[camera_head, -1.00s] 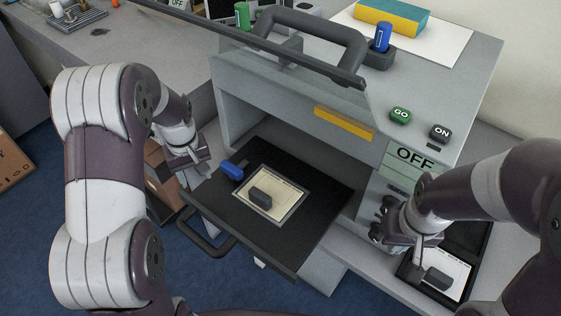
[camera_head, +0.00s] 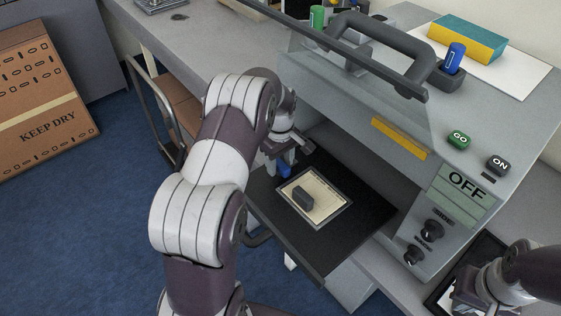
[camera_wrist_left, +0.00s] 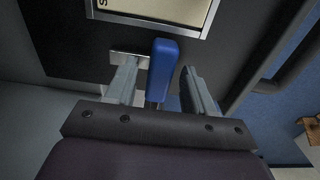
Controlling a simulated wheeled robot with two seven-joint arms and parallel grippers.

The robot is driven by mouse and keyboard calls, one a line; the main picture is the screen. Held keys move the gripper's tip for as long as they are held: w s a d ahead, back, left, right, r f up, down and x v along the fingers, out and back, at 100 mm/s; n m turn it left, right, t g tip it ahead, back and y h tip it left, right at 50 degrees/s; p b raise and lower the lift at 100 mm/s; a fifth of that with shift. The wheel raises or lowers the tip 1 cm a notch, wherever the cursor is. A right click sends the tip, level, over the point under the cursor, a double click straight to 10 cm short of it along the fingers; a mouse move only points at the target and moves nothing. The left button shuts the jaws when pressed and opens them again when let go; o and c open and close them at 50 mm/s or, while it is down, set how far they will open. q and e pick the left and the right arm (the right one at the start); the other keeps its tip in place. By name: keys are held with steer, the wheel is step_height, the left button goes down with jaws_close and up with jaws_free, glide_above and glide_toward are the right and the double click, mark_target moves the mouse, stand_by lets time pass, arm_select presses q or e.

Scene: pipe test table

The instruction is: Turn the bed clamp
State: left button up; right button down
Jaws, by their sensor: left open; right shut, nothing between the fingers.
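The bed clamp is a blue handle (camera_wrist_left: 161,70) on the black pull-out bed (camera_head: 352,228). It also shows in the head view (camera_head: 284,171), partly hidden by my left gripper. In the left wrist view my left gripper (camera_wrist_left: 157,85) is open, with one finger on each side of the blue handle and a visible gap at both sides. A framed cream plate (camera_head: 326,190) with a dark grey block (camera_head: 303,199) lies on the bed beside the clamp. My right gripper (camera_head: 468,297) is shut and empty at the lower right, its fingertips hard to see.
The grey machine has a raised clear guard with a dark handle (camera_head: 385,40) above the bed. Its panel carries a GO button (camera_head: 459,139), an ON button (camera_head: 499,165), an OFF display (camera_head: 465,187) and black knobs (camera_head: 431,230). A cardboard box (camera_head: 40,95) stands on the floor at left.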

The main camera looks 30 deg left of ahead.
arm_select(q)
jaws_close()
stand_by(0.3)
steer(key=m+p, duration=0.2)
steer(key=m, duration=0.1)
steer(key=shift+r+m, duration=0.1)
steer(key=shift+m, duration=0.3)
steer(key=m+p, duration=0.2)
steer(key=m, duration=0.2)
steer(key=shift+s+m, duration=0.1)
steer(key=shift+m, duration=0.2)
steer(key=m+p, duration=0.1)
steer(key=m, duration=0.3)
steer(key=m+p, duration=0.1)
steer(key=m, duration=0.4)
steer(key=shift+f, duration=0.2)
steer(key=shift+d+m, duration=0.1)
steer(key=shift+m, duration=0.3)
